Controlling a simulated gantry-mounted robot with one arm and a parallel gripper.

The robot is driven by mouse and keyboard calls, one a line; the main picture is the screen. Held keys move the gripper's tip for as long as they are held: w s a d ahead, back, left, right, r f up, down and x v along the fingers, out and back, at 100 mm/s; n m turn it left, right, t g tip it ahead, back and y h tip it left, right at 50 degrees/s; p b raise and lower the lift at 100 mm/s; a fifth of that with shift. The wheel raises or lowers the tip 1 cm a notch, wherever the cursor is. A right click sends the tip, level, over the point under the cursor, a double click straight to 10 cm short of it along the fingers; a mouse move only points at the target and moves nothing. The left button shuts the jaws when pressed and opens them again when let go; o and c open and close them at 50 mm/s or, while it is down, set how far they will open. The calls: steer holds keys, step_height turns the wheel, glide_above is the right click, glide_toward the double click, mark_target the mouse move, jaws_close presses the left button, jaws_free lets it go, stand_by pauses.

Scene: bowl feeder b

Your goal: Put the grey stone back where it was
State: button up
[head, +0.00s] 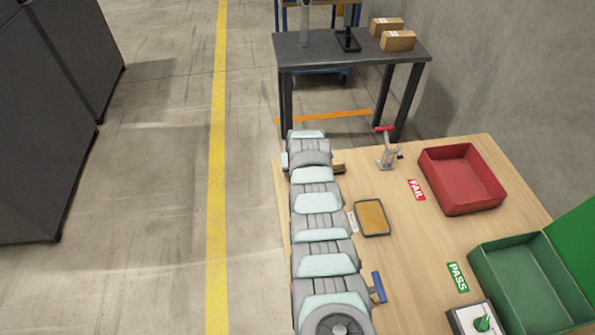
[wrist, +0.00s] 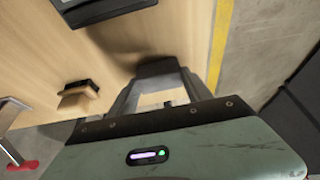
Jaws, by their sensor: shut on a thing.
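The grey stone (wrist: 158,68) is a dark grey block at the fingertips of my gripper (wrist: 160,84) in the wrist view. The gripper is shut on it above the wooden table, near the table's edge. A small wooden block with a dark piece on top (wrist: 77,95) stands to the left of the gripper, apart from it. Part of that wooden block also shows beside my arm in the head view (head: 339,168). In the head view my arm hides the gripper and the stone.
A dark-rimmed tray with a tan base (head: 372,217) lies on the wooden table (head: 410,255). A red-handled clamp (head: 387,150) stands at the far side. A red bin (head: 450,190) and a green bin (head: 520,290) are at the right. A blue-handled thing (head: 378,287) is beside my arm.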

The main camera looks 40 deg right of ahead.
steer(key=shift+f, duration=0.1)
steer(key=o, duration=1.6)
steer(key=shift+s+r+p, duration=0.1)
steer(key=shift+r+p, duration=0.5)
steer(key=shift+r, duration=0.35)
steer(key=shift+p+v, duration=0.55)
steer(key=shift+v, duration=0.2)
steer(key=p+v, duration=0.2)
steer(key=v, duration=0.7)
steer(key=shift+a+p, duration=0.15)
steer(key=shift+p, duration=0.2)
